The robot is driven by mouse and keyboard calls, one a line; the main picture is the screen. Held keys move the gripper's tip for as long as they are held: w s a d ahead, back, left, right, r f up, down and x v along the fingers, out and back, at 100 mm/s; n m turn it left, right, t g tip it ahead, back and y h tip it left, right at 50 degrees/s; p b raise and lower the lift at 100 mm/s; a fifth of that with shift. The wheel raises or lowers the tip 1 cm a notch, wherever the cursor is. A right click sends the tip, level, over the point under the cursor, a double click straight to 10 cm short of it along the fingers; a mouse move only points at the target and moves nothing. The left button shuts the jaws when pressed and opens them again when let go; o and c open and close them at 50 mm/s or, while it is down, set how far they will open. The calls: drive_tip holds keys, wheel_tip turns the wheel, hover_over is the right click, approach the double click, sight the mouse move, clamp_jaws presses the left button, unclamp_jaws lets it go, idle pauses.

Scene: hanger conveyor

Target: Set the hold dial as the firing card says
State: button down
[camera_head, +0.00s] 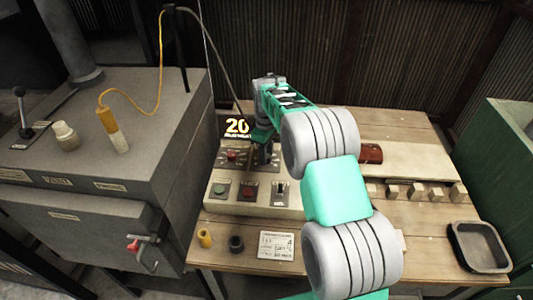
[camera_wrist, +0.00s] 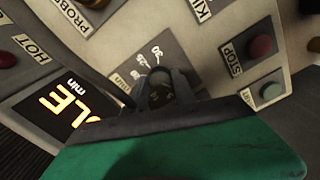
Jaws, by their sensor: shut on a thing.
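My gripper (camera_head: 264,150) reaches down onto the panel just right of the display. In the wrist view, my gripper (camera_wrist: 162,88) is shut on a dark round dial, on a grey plate (camera_wrist: 135,72) with numbers and "min". The fingers cover most of the dial, so its pointer cannot be read. The firing card (camera_head: 277,246) lies on the bench in front of the panel; its print is too small to read.
A grey kiln-like cabinet (camera_head: 150,130) with a lever stands left. STOP red (camera_wrist: 261,46) and green (camera_wrist: 271,91) buttons sit close to my gripper. Small blocks (camera_head: 415,191) and a dark tray (camera_head: 478,247) are at right. A yellow piece (camera_head: 204,237) and dark cup (camera_head: 236,243) stand in front.

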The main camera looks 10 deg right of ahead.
drive_tip(key=shift+m, duration=0.5)
drive_tip(key=m+b, duration=0.1)
drive_tip(key=m, duration=0.1)
drive_tip(key=shift+m, duration=0.4)
drive_tip(key=m+b, duration=0.1)
drive_tip(key=m, duration=0.3)
drive_tip(key=shift+m, duration=0.3)
drive_tip(key=m, duration=0.3)
drive_tip(key=shift+m, duration=2.2)
drive_tip(key=shift+b, duration=0.3)
drive_tip(key=c, duration=1)
unclamp_jaws()
